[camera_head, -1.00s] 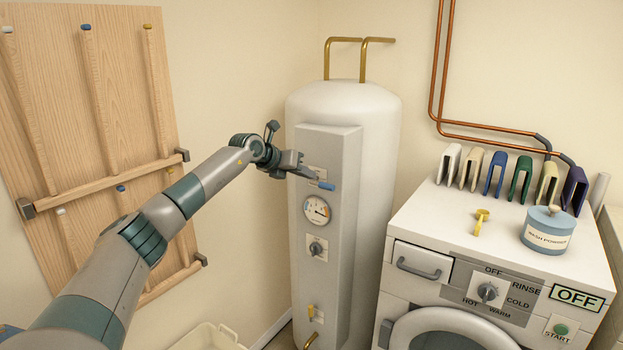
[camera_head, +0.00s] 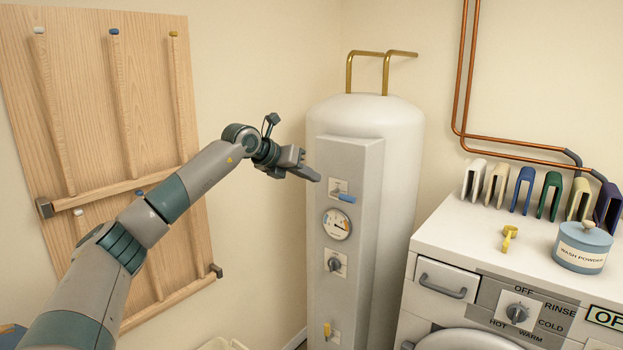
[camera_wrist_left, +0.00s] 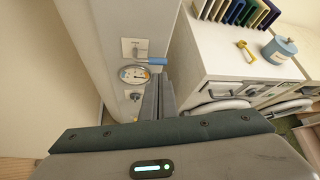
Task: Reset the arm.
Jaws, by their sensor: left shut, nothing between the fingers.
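My left arm comes in from the left in the head view. Its gripper (camera_head: 312,174) is shut and empty, just left of the boiler's front panel. It points at the boiler and is apart from the blue-handled lever switch (camera_head: 343,194). The white boiler (camera_head: 399,180) carries that lever, a round gauge (camera_head: 336,224), a dark knob (camera_head: 334,264) and a yellow lever (camera_head: 327,330) low down. In the left wrist view the gripper's fingers (camera_wrist_left: 158,98) show below the blue lever (camera_wrist_left: 155,61) and gauge (camera_wrist_left: 132,74). My right gripper is not in view.
A washing machine (camera_head: 463,238) stands right of the boiler, with a yellow key-like piece (camera_head: 509,238), a wash powder tub (camera_head: 582,247) and several coloured slotted holders on top. A wooden rack (camera_head: 80,110) hangs on the left wall.

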